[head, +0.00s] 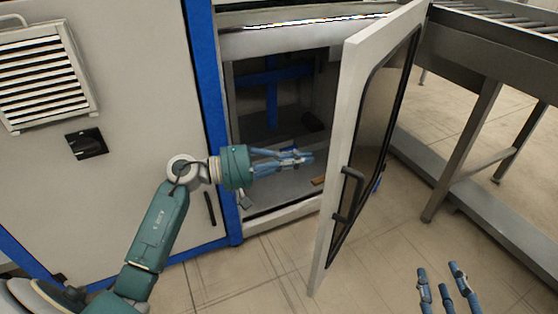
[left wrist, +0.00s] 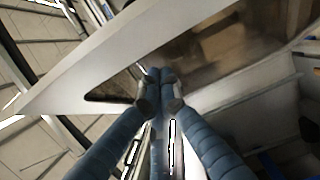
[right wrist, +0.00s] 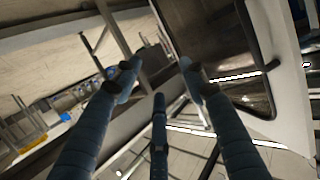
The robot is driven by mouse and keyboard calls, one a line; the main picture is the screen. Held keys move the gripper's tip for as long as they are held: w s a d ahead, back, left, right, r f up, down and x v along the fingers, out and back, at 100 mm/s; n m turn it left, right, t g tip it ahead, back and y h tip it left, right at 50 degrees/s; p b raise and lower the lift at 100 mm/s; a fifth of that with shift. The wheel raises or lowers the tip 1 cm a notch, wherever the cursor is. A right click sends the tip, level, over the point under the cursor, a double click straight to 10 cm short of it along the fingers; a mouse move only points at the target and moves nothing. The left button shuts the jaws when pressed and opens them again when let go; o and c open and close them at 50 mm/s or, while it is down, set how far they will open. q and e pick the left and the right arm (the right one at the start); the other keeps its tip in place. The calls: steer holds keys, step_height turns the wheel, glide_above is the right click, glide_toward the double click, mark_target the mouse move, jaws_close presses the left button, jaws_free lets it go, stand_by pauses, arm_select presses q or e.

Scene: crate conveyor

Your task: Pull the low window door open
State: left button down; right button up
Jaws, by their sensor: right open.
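The low window door (head: 336,170) stands swung open to the right of its opening, with a pale frame and a dark window (head: 378,130). Its dark bar handle (head: 347,195) is on the face toward the right; it also shows in the right wrist view (right wrist: 257,45). My left gripper (head: 308,158) is shut and empty, in front of the opening on the door's inner side, fingers pointing right at the door. A gap shows between fingertips and door edge in the head view. The door frame (left wrist: 90,65) fills the left wrist view ahead of the fingers. My right gripper (head: 443,272) is open and empty, low at right.
The cabinet opening (head: 275,110) shows a dark interior with blue bars. A blue post (head: 207,100) and a grey panel with a vent (head: 45,75) stand to the left. A roller conveyor (head: 500,50) with metal legs stands to the right.

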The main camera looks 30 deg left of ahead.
arm_select(q)
steer(key=shift+s+d, duration=0.15)
steer(key=shift+d, duration=0.85)
steer(key=shift+s+d, duration=0.1)
steer(key=shift+d, duration=0.85)
arm_select(e)
steer(key=shift+s+d+f+g, duration=0.2)
steer(key=shift+s+f+g, duration=0.1)
steer(key=shift+f, duration=0.35)
steer(key=shift+s+d+f+g, duration=0.15)
steer(key=shift+s+f+g, duration=0.15)
steer(key=shift+f, duration=0.35)
